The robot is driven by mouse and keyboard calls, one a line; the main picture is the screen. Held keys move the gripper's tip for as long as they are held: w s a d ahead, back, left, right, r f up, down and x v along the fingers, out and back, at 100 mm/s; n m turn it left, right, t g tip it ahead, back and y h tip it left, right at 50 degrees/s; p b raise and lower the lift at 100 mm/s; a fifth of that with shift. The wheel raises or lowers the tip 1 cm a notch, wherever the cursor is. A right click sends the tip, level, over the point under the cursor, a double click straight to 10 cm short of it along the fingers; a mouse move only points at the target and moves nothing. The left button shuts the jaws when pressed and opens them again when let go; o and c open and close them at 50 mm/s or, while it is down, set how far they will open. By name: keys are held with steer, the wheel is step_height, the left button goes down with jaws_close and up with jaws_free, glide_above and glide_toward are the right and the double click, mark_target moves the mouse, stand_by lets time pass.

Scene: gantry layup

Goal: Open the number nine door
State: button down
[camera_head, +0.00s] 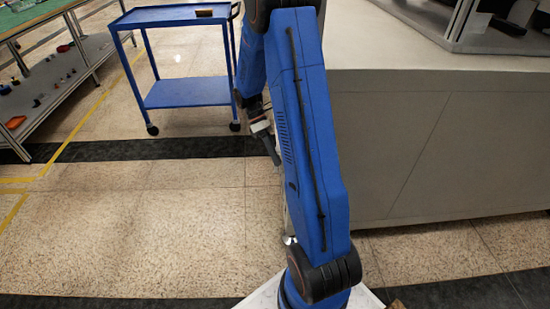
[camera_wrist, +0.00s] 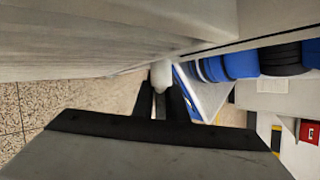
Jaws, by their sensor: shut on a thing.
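In the wrist view my gripper (camera_wrist: 160,98) is shut on a small pale knob (camera_wrist: 160,75), which sits between the two dark fingers. A broad pale grey panel (camera_wrist: 85,40) runs close above the fingers and fills the upper left. I cannot tell whether the knob is fixed to this panel. No number nine is readable in either view, so I cannot tell which door this is. In the head view my blue arm hides most of the gripper and whatever it holds.
A grey cabinet with a pale top (camera_head: 440,150) stands at the right. A blue trolley (camera_head: 185,93) stands at the back left, with a small brown item (camera_head: 204,13) on it. A workbench with shelves (camera_head: 60,85) is at the far left. The speckled floor (camera_head: 130,230) at left is clear.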

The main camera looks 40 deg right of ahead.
stand_by(0.4)
steer(key=shift+w+a+m+y, duration=0.3)
steer(key=shift+w+a+m, duration=0.1)
steer(key=shift+w+a, duration=0.7)
steer(key=shift+s, duration=0.1)
steer(key=c, duration=1.8)
jaws_free()
steer(key=shift+o, duration=0.2)
steer(key=shift+r, duration=0.1)
steer(key=v, duration=1.7)
steer(key=shift+r, duration=0.1)
